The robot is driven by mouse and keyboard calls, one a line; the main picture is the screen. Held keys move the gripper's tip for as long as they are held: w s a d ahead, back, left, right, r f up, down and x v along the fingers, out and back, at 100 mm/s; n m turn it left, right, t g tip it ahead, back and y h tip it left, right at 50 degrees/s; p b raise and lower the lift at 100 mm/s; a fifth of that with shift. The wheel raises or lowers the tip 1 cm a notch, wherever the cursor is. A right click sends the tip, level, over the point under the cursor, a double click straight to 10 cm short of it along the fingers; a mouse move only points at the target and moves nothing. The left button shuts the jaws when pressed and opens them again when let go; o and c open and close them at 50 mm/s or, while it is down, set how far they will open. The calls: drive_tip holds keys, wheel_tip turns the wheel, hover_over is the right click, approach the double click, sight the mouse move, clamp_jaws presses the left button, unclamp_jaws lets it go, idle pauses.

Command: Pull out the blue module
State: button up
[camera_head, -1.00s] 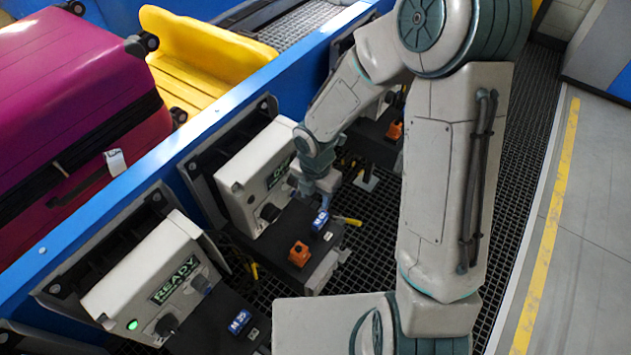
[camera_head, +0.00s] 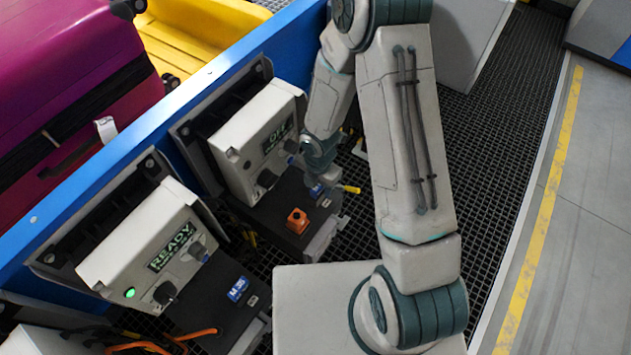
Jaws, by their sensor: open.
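A small blue module (camera_head: 317,190) sits on the dark shelf of the middle control unit (camera_head: 252,142), whose display seems to read OFF. An orange module (camera_head: 297,221) stands on the same shelf, nearer to me. My gripper (camera_head: 323,178) is open and points down just above and behind the blue module, partly covering it. I cannot tell whether the fingers touch the module or stand around it. A second blue piece (camera_head: 238,288), marked like M.36, sits on the shelf of the nearer unit (camera_head: 142,250), whose display reads READY with a green light.
A blue conveyor side wall (camera_head: 130,150) runs behind the units, with a magenta suitcase (camera_head: 65,75) and a yellow tray (camera_head: 200,35) beyond it. Orange cables (camera_head: 165,342) lie at the lower left. Dark grating (camera_head: 480,130) and grey floor with a yellow line are clear at the right.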

drive_tip(key=c, duration=0.9)
drive_tip(key=o, duration=0.9)
wheel_tip(320, 180, up, 14)
drive_tip(key=p, duration=0.2)
